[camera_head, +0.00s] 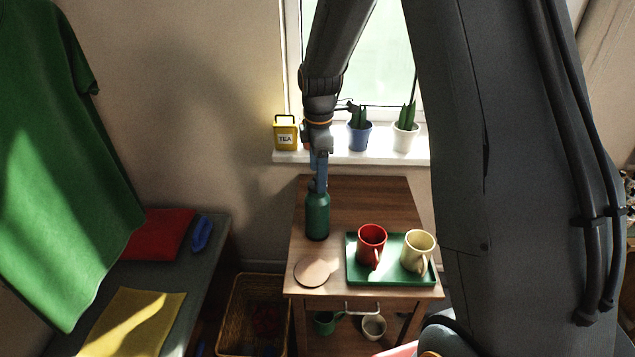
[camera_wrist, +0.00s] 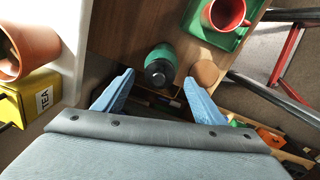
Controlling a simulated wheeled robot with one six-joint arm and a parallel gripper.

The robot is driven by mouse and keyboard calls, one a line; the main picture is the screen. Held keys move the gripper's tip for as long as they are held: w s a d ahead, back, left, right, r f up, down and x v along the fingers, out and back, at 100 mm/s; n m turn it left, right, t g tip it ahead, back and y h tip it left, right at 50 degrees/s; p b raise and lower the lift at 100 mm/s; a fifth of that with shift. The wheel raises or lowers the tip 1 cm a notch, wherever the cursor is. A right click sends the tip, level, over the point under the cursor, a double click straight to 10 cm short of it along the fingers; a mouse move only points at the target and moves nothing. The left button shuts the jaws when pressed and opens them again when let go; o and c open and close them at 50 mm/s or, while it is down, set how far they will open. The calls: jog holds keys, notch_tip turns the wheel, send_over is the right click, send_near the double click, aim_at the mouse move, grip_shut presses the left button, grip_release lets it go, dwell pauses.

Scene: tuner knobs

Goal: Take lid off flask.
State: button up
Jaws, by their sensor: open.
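The green flask (camera_head: 317,217) stands upright on the wooden table, left of the tray. In the head view its top is hidden behind my gripper (camera_head: 318,183), which points down right above it. In the wrist view the flask's green body (camera_wrist: 161,54) and its dark lid (camera_wrist: 158,73) show, with the lid on the flask. My gripper (camera_wrist: 160,80) is open, its two blue fingers spread on either side of the lid with a gap at each side. I cannot tell whether the fingertips are level with the lid.
A green tray (camera_head: 353,275) holds a red mug (camera_head: 371,244) and a cream mug (camera_head: 417,250) close to the flask's right. A round coaster (camera_head: 312,271) lies in front of the flask. The sill behind bears a yellow tea tin (camera_head: 285,135) and potted plants.

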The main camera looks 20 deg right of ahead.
jog(key=shift+f, duration=1)
jog(key=c, duration=1.1)
